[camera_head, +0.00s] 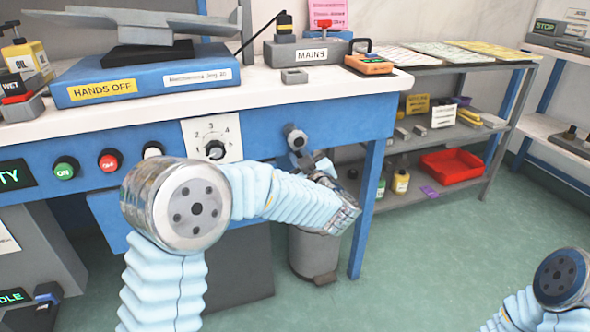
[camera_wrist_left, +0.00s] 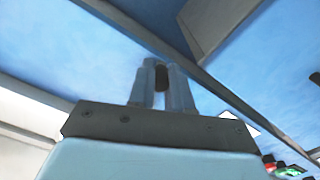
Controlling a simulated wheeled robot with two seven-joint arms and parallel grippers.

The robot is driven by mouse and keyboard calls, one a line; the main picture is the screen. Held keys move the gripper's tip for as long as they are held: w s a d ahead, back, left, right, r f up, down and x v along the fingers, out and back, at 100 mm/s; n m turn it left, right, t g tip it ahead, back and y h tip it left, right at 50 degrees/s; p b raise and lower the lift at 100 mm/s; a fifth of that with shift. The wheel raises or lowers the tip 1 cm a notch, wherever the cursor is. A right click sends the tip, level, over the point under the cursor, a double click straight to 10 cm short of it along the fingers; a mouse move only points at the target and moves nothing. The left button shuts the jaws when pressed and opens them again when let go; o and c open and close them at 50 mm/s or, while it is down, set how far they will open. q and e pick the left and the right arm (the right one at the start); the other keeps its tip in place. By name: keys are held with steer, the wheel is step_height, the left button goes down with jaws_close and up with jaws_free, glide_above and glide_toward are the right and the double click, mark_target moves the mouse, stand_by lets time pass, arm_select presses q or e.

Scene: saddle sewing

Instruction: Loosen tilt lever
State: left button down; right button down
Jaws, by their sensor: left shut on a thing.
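A grey round hub (camera_head: 297,138), which looks like the tilt lever's pivot, sticks out of the blue front panel near its right end; no label shows on it. My left gripper (camera_head: 321,163) is just below and right of this hub, partly hidden by its own wrist. In the left wrist view, the two fingers of my left gripper (camera_wrist_left: 166,88) are shut on a small dark piece (camera_wrist_left: 161,77), apparently the lever's end. The rest of the lever is hard to make out. My right gripper is not in view; only part of my right arm shows at the lower right.
The panel carries a dial (camera_head: 215,149), a green button (camera_head: 65,169) and a red button (camera_head: 109,160). A grey bin (camera_head: 313,252) stands below my left wrist. A blue table leg (camera_head: 368,205) and a shelf with a red tray (camera_head: 451,167) are to the right.

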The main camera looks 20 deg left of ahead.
mark_target(314, 120)
arm_select(q)
steer(key=shift+w+d+f+n+b, duration=0.2)
steer(key=shift+n+b, duration=0.15)
steer(key=shift+n, duration=0.15)
steer(key=d+r+n+b, duration=0.1)
steer(key=n, duration=0.1)
steer(key=w+d+r+n+b, duration=0.1)
steer(key=n+b, duration=0.1)
steer(key=n, duration=0.1)
steer(key=w+d+r+n+b, duration=0.1)
steer(key=n+b, duration=0.1)
steer(key=n, duration=0.1)
steer(key=n+b, duration=0.1)
steer(key=r+n, duration=0.1)
steer(key=n, duration=0.1)
steer(key=shift+w+d+r+b, duration=0.1)
steer(key=shift+d+r+b, duration=0.15)
steer(key=shift+d+b, duration=0.1)
steer(key=n, duration=0.1)
steer(key=r+n+b, duration=0.1)
steer(key=shift+w+r+n, duration=0.1)
steer(key=shift+r+n, duration=0.15)
steer(key=shift+n, duration=0.05)
steer(key=shift+r+n+b, duration=0.4)
steer(key=shift+r+n, duration=0.15)
steer(key=shift+n, duration=0.35)
steer(key=shift+r+n+b, duration=0.35)
steer(key=shift+r+n, duration=0.2)
steer(key=shift+n, duration=0.35)
